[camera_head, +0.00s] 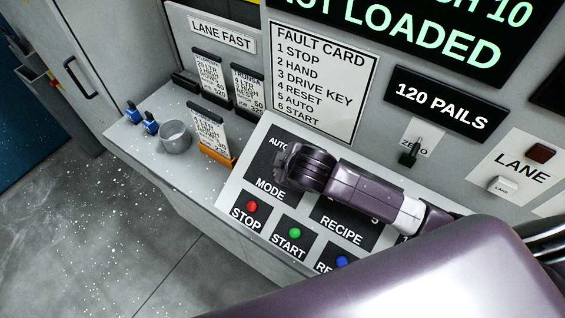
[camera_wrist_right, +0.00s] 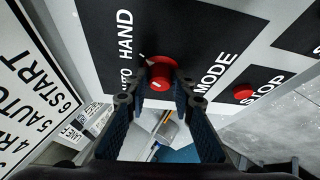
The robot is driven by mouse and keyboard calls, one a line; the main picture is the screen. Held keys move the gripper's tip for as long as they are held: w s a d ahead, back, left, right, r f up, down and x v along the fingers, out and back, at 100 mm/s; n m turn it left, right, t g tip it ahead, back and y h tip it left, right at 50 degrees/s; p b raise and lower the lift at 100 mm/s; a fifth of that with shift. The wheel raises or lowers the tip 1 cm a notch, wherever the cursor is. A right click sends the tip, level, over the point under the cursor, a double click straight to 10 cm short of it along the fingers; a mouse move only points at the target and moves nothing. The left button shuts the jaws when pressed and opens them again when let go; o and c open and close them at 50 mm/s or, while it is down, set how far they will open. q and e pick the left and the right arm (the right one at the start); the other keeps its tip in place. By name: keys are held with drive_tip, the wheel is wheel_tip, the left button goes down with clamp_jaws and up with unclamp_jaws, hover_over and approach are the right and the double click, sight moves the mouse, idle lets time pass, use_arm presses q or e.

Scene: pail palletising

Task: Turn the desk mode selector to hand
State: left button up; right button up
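The mode selector is a red round knob (camera_wrist_right: 160,74) on a black plate (camera_wrist_right: 95,25) lettered AUTO, HAND and MODE. A small white mark shows on the knob, on its lower side in the right wrist view, nearer AUTO than HAND. My right gripper (camera_wrist_right: 161,82) has its two fingertips on either side of the knob, with little or no gap, and appears closed on it. In the head view my right arm reaches over the MODE plate (camera_head: 270,187) and hides the knob and the fingers. My left gripper is not in view.
Beside the selector are a red STOP button (camera_head: 252,206), which also shows in the right wrist view (camera_wrist_right: 243,92), a green START button (camera_head: 295,232) and a blue button (camera_head: 341,262). A fault card (camera_head: 320,80) hangs above. A grey cup (camera_head: 175,137) and tag holders stand left.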

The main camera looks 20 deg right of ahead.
drive_tip(key=o, duration=0.3)
drive_tip(key=shift+o, duration=0.2)
drive_tip(key=v, duration=1.2)
